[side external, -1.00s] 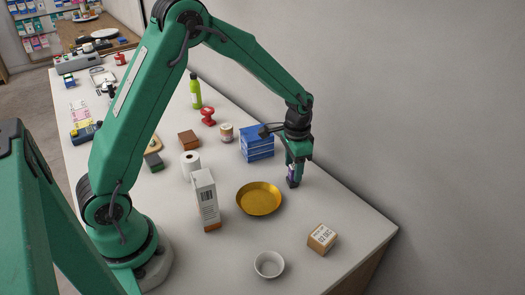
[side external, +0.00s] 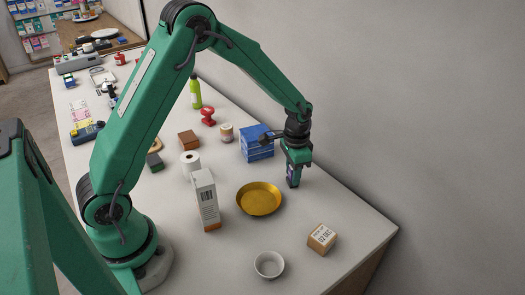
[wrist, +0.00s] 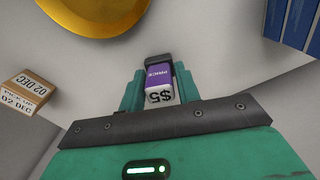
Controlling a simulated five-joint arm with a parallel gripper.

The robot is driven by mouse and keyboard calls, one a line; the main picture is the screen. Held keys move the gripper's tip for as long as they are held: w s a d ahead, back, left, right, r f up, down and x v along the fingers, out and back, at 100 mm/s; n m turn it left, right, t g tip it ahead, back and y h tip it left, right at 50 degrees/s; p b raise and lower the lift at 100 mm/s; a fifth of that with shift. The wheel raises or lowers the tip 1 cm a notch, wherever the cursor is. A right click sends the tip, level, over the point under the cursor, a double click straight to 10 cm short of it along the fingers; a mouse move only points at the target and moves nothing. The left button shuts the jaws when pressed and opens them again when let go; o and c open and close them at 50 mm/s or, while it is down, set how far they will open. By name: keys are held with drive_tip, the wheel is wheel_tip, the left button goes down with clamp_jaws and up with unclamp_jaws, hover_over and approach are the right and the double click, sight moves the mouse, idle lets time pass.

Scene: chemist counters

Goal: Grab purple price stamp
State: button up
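The purple price stamp (wrist: 160,78) shows in the wrist view between the two green fingers, with "PRICE" and "$5" on it and a dark part along its far and right side. My gripper (wrist: 159,90) has a finger against each side of it and looks shut on it. In the side view my gripper (side external: 293,178) points down at the back right of the counter, with a narrow strip of the stamp (side external: 291,172) showing. The fingers hide most of the stamp there, and I cannot tell whether its base touches the counter.
A gold dish (side external: 259,199) lies left of my gripper, and blue boxes (side external: 257,143) are stacked behind it. A small carton (side external: 322,238) and a white bowl (side external: 269,264) stand toward the front. A tall white box (side external: 205,199) stands further left. The grey wall is close on the right.

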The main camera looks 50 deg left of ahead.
drive_tip(key=shift+r, duration=0.15)
drive_tip(key=shift+r, duration=0.5)
wheel_tip(320, 180, up, 3)
drive_tip(key=shift+d+r, duration=0.1)
drive_tip(key=shift+d, duration=0.05)
drive_tip(key=s+d+r, duration=0.6)
drive_tip(key=d, duration=0.3)
drive_tip(key=shift+d+r, duration=0.3)
drive_tip(key=shift+s, duration=0.1)
